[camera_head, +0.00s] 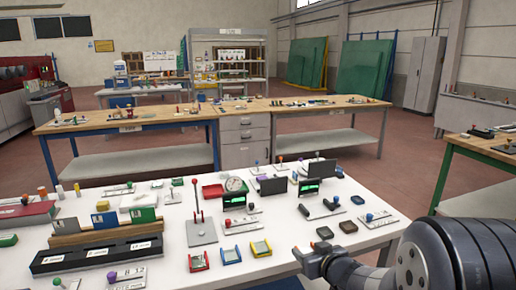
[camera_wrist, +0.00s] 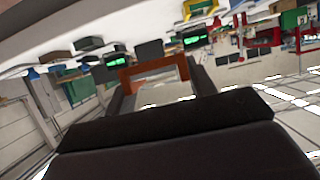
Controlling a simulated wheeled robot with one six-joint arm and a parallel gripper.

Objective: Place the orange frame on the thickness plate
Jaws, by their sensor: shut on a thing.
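My gripper (camera_head: 312,262) is over the front right edge of the white table in the head view. In the wrist view its dark jaws (camera_wrist: 155,92) are shut on the orange frame (camera_wrist: 150,69), which looks tilted and has a pale middle. No plate is clearly marked as the thickness plate. A round dial gauge (camera_head: 235,184) stands beside a red tray at the table's middle, and a grey plate with a red-knobbed lever (camera_head: 201,231) stands left of centre.
Red (camera_head: 199,261), blue (camera_head: 231,255) and yellow (camera_head: 261,248) frames lie near the table's front. Small green-lit displays (camera_head: 309,188) and knobbed fixtures crowd the back. A dark slotted rack (camera_head: 97,254) fills the front left.

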